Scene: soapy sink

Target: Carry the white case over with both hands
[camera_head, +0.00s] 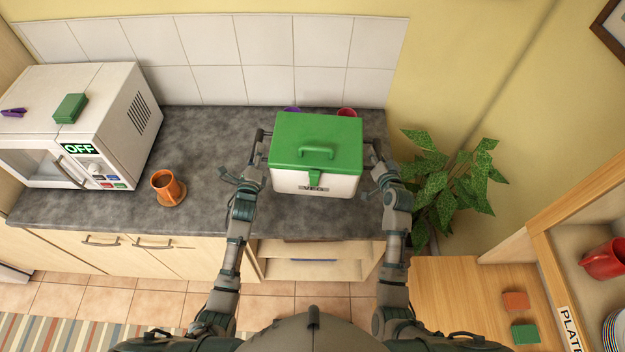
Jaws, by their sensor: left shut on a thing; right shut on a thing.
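The white case (315,182) with a green lid (316,140) is in the middle of the view, at the grey counter (200,135). Its lid is closed, with a green handle on top and a green latch in front. My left gripper (257,160) is shut on the case's left side. My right gripper (373,158) is shut on its right side. The case looks level. I cannot tell whether its base touches the counter.
A microwave (120,120) with a green sponge-like block (70,107) stands at the left. An orange mug (167,187) sits on the counter. Purple and red items (346,112) show partly behind the case. A plant (450,180) stands right. A wooden shelf (570,250) is at far right.

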